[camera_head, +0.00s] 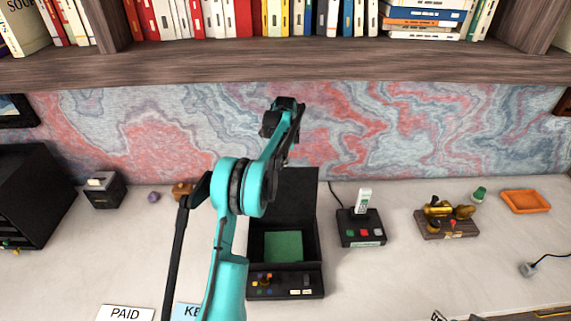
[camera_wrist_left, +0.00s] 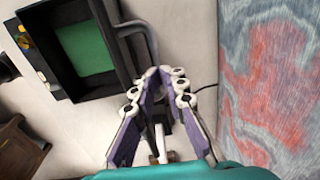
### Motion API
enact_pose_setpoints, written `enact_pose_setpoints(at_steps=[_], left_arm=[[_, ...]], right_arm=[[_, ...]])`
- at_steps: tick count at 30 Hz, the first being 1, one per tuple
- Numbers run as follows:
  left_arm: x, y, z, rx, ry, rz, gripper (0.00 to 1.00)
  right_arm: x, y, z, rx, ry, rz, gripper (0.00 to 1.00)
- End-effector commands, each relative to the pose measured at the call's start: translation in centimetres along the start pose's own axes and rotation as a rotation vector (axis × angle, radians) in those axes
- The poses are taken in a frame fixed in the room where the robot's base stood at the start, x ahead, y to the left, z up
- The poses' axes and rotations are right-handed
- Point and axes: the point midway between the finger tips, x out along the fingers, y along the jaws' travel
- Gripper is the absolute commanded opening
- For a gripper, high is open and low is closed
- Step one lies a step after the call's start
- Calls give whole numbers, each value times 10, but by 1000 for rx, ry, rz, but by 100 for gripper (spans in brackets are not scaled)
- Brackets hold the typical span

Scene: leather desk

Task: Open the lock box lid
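The black lock box (camera_head: 254,249) stands on the desk in the middle of the head view. Its lid (camera_head: 300,190) stands raised at the back, and its green-lined inside (camera_head: 283,246) shows. The box also shows at the upper left of the left wrist view (camera_wrist_left: 118,82). My left gripper (camera_head: 284,104) is above and behind the raised lid in the head view. In the left wrist view its fingers (camera_wrist_left: 158,92) are apart, beside the lid's edge, with no object seen held. My left arm hides part of the box's left side. My right gripper cannot be made out.
A black button device with a white handset (camera_head: 362,228) stands right of the box. A brass item on a wooden base (camera_head: 447,223) and an orange tray (camera_head: 525,201) are farther right. The bookshelf (camera_head: 400,62) overhangs the marbled back wall. A PAID card (camera_head: 125,313) lies at the front left.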

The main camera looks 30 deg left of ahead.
Motion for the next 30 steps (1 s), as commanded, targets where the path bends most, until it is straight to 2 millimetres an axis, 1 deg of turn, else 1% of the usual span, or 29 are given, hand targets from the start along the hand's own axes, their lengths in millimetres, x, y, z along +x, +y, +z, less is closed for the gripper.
enact_pose_setpoints(at_steps=[1,4,8,12,15,18,22,30], left_arm=[[13,2,-2,3,1,5,31],[3,3,-2,3,1,4,31],[-23,6,-1,2,2,-2,31],[-53,10,-1,1,1,-7,31],[-69,12,-1,0,1,-10,31],[-80,13,0,0,1,-12,31],[-86,14,0,0,1,-13,31],[-87,14,0,0,0,-14,31]], right_arm=[[3,0,2,0,0,0,40],[3,0,2,0,0,0,40],[2,0,2,0,0,0,40],[2,0,1,0,0,0,40],[1,0,1,0,0,0,40],[1,0,1,0,0,0,40],[0,0,0,0,0,0,40],[0,0,0,0,0,0,40]])
